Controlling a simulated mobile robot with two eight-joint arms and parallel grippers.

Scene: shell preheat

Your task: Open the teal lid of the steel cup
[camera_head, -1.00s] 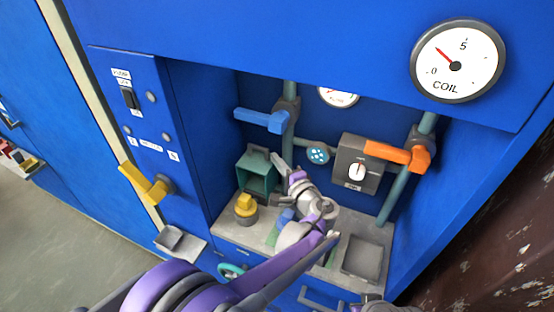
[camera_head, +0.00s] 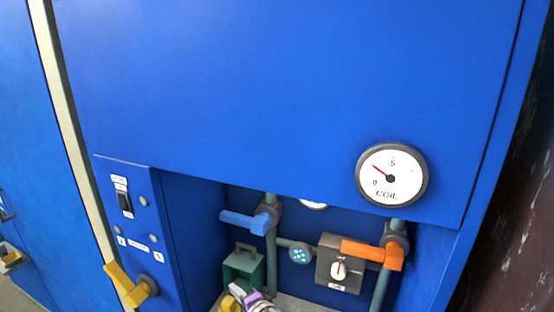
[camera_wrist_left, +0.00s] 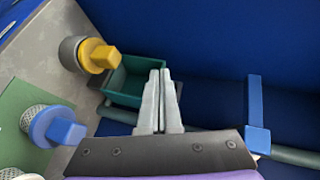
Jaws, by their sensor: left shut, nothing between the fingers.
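I cannot make out a steel cup with a teal lid in either current view. A dark teal box (camera_head: 243,268) stands in the cabinet recess, and its open cavity shows in the left wrist view (camera_wrist_left: 128,84). My left gripper (camera_head: 242,290) is at the bottom edge of the head view, just below the box, with most of its arm cut off. In the left wrist view its fingers (camera_wrist_left: 160,72) are shut and empty, their tips over the box's right part; contact cannot be told. My right gripper is not in view.
A yellow-topped cylinder (camera_wrist_left: 96,54) and a blue-topped mesh cylinder (camera_wrist_left: 52,126) stand left of the fingers. A blue lever (camera_head: 246,221), an orange lever (camera_head: 372,253) and pipes cross the recess. A yellow handle (camera_head: 128,286) projects at left.

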